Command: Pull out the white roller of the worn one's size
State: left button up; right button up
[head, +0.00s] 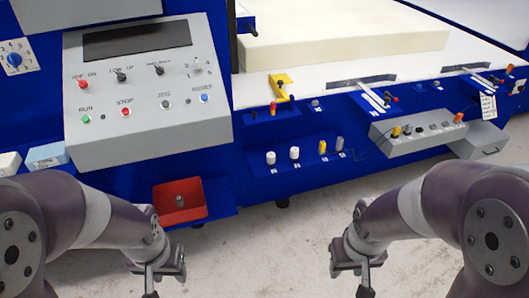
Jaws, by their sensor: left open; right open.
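Two white rollers stand upright on the blue rack: a left one (271,158) and one (294,153) just right of it. My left gripper (160,281) is open below the red tray, apart from everything. My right gripper (364,282) is open over the floor, well below and right of the rollers.
A grey control panel (150,95) stands at the upper left. A big cream foam block (340,38) lies on the white bed behind the rack. A yellow bracket (280,85) with a red knob and a grey switch box (430,129) are nearby. The floor (275,250) between my arms is clear.

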aim_at(294, 151)
jog(key=i+l+u, duration=0.3)
jog(key=u, duration=0.2)
jog(key=i+l+u, duration=0.25)
jog(key=l+u, duration=0.2)
jog(key=i+l+u, duration=0.15)
jog(key=l+u, duration=0.35)
jog(key=i+l, duration=0.15)
jog(key=l, duration=0.45)
jog(key=i+l+u, duration=0.1)
jog(key=l, duration=0.55)
jog(key=i+l, duration=0.1)
jog(key=l, duration=0.5)
jog(key=i+l+u, duration=0.1)
jog(key=l, duration=0.5)
